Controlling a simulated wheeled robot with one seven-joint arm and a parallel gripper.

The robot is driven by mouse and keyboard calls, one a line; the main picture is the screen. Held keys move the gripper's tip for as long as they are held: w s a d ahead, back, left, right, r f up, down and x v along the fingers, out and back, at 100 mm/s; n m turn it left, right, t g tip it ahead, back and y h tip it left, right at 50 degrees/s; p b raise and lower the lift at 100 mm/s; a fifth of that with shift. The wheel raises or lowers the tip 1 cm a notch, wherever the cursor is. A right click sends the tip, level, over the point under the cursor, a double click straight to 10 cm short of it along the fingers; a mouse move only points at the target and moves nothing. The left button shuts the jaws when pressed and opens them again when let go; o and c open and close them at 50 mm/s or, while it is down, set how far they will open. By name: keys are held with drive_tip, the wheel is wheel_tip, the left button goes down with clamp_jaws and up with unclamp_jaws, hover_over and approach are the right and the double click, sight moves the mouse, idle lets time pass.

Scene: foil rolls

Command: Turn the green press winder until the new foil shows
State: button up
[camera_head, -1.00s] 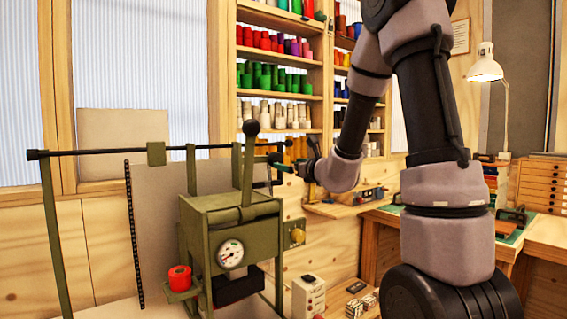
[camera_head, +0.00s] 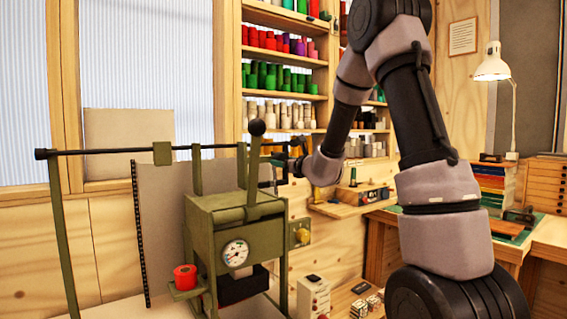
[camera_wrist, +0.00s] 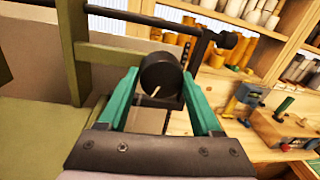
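The olive-green press (camera_head: 235,215) stands left of centre in the head view, with a lever and black ball at its top. In the wrist view a round black knob (camera_wrist: 161,76) with a short pale mark on its face shows at the press; it looks like the winder. My gripper (camera_wrist: 162,74) has its two green fingers apart, one on each side of this knob. The fingertips are very close to it, and contact is not clear. In the head view my gripper (camera_head: 281,166) is at the right of the press, partly hidden.
A dark rod (camera_head: 100,152) crosses above the press and also passes above the knob in the wrist view (camera_wrist: 150,18). Shelves of coloured rolls (camera_head: 278,78) stand behind. A workbench (camera_head: 535,240) with a lamp (camera_head: 492,68) is at right. A small white box (camera_head: 315,296) stands low, right of the press.

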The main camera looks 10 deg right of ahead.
drive_tip(key=c, duration=0.3)
drive_tip(key=shift+m, duration=0.3)
drive_tip(key=m+g, duration=0.1)
drive_tip(key=m, duration=0.7)
drive_tip(key=shift+r+m, duration=0.15)
drive_tip(key=shift+m, duration=0.25)
drive_tip(key=m, duration=0.5)
drive_tip(key=shift+r+m+g+y, duration=0.1)
drive_tip(key=shift+m+g+y, duration=0.3)
drive_tip(key=shift+m, duration=1.7)
